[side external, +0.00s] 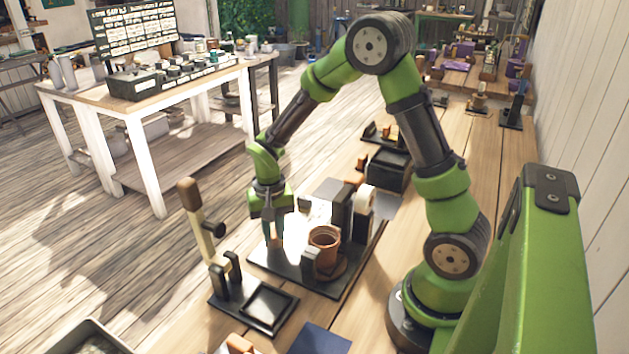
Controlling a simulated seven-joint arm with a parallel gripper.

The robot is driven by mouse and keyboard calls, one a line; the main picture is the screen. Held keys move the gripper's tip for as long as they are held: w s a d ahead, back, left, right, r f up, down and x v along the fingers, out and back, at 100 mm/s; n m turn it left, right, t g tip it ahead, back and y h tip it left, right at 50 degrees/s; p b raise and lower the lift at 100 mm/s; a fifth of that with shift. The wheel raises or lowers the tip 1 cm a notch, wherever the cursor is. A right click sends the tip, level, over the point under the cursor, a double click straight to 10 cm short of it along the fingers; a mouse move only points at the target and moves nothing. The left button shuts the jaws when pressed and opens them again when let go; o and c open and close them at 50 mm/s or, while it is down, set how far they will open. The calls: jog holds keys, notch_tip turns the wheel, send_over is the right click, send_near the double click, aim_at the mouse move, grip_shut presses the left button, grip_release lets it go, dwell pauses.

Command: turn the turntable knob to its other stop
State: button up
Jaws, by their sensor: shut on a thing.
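A small dark block stands at the pot's front left. My gripper (272,232) points down over the left part of the base plate, left of the pot. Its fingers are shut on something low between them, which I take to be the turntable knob. The fingers and strong glare hide the knob, so its angle and its stops cannot be made out.
A tall lever with a wooden handle (190,195) stands close left of my gripper, on a black stand with a square tray (268,305). Dark upright blocks and a white roll (364,200) stand behind the pot. A blue pad (320,340) lies in front.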

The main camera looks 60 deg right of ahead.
jog(key=n, duration=0.3)
jog(key=shift+n, duration=3.1)
jog(key=o, duration=0.8)
jog(key=shift+c, duration=0.2)
